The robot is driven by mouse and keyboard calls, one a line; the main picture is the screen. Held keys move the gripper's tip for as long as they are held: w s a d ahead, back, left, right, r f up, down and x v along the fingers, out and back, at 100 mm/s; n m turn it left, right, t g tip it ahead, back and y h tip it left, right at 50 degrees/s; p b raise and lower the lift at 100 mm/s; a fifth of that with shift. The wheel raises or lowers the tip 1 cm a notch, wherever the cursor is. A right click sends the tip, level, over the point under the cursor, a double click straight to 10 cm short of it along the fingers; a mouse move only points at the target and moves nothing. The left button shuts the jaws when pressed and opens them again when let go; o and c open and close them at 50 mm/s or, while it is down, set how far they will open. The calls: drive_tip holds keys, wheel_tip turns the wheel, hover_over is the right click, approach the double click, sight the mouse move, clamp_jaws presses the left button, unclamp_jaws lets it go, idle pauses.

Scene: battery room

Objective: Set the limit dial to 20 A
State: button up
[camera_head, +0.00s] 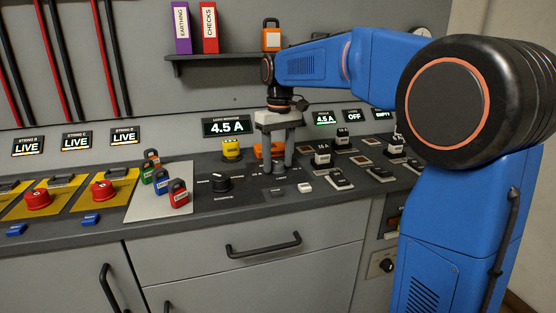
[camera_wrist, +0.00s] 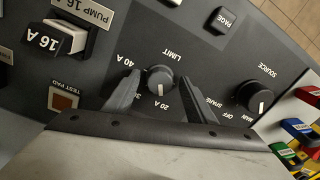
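The limit dial (camera_wrist: 160,79) is a round dark knob with a white pointer mark, seen upside down in the wrist view. The mark faces the bottom of that view, toward the printed 20 A label (camera_wrist: 164,107). The 40 A label (camera_wrist: 127,60) is to the knob's left. My gripper (camera_wrist: 159,77) is open, with one finger on each side of the knob. A gap shows between the knob and the right finger; the left finger is very close, and I cannot tell if it touches. In the head view my gripper (camera_head: 278,166) points down at the console, and the dial is hard to make out.
The source dial (camera_wrist: 254,94) is close to the right finger in the wrist view. A 16 A pump switch (camera_wrist: 65,38) and a test pad (camera_wrist: 63,101) are on the left. Several coloured padlocks (camera_head: 178,193) stand left of the dials in the head view.

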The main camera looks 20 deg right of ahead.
sight(279, 162)
wheel_tip(279, 162, up, 17)
drive_tip(key=shift+d+r, duration=0.2)
drive_tip(key=shift+d, duration=0.05)
idle(0.5)
drive_tip(key=shift+w, duration=0.1)
drive_tip(key=s+d+f+m+t, duration=0.2)
drive_tip(key=s+d+f, duration=0.1)
drive_tip(key=s+f, duration=1.2)
drive_tip(key=s+d+f+m+t, duration=0.1)
drive_tip(key=s+d+f+t, duration=0.2)
drive_tip(key=s+f, duration=1.3)
drive_tip(key=shift+s+d+f+m, duration=0.25)
drive_tip(key=shift+s+m, duration=0.15)
drive_tip(key=shift+s, duration=0.85)
